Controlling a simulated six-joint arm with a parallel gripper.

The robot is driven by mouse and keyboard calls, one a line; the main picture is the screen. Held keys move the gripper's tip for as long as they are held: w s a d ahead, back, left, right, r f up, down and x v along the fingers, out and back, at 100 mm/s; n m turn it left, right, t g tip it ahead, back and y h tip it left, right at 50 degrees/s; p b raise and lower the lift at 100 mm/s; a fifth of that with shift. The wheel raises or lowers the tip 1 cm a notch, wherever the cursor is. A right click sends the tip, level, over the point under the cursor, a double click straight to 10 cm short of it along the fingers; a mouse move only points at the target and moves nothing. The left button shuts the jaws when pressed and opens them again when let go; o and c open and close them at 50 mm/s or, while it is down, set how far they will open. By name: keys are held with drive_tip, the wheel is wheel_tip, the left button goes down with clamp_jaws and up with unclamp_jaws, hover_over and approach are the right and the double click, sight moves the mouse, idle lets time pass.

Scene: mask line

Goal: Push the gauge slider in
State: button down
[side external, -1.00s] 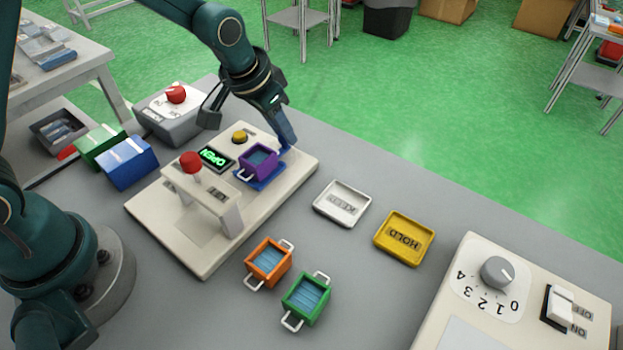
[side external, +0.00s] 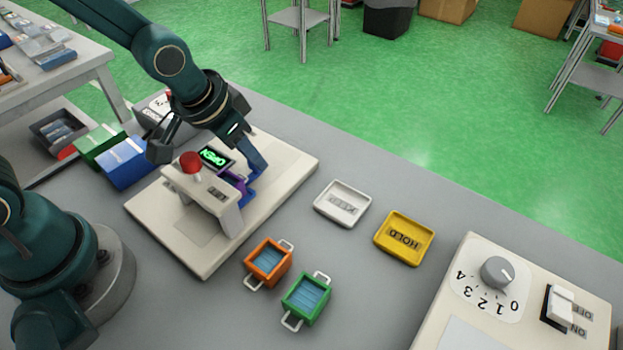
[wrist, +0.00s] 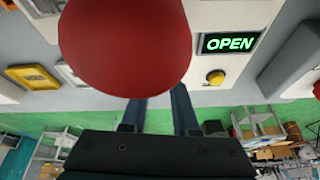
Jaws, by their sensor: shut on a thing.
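The gauge slider (side external: 253,196) is a blue plate on the cream gauge base (side external: 293,166). A purple bin (side external: 235,184) rides on it, partly under the cream bridge (side external: 231,216) with the red knob (side external: 190,162). My gripper (side external: 258,172) points down at the slider's far end and is shut on it; the exact contact is small and partly hidden. In the wrist view, the red knob (wrist: 125,45) fills the middle and hides the fingertips and slider. The green display (side external: 214,158) reads OPEN, also in the wrist view (wrist: 229,42).
A yellow button (wrist: 215,77) is beside the display. Orange (side external: 268,262) and green (side external: 306,298) bins stand in front of the base. A white tray (side external: 342,216), a yellow HOLD tray (side external: 426,239) and a dial panel (side external: 452,290) lie rightward. Blue (side external: 128,165) and green boxes sit left.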

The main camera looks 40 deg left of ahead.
drive_tip(key=c, duration=0.7)
unclamp_jaws()
drive_tip(key=shift+v, duration=2.6)
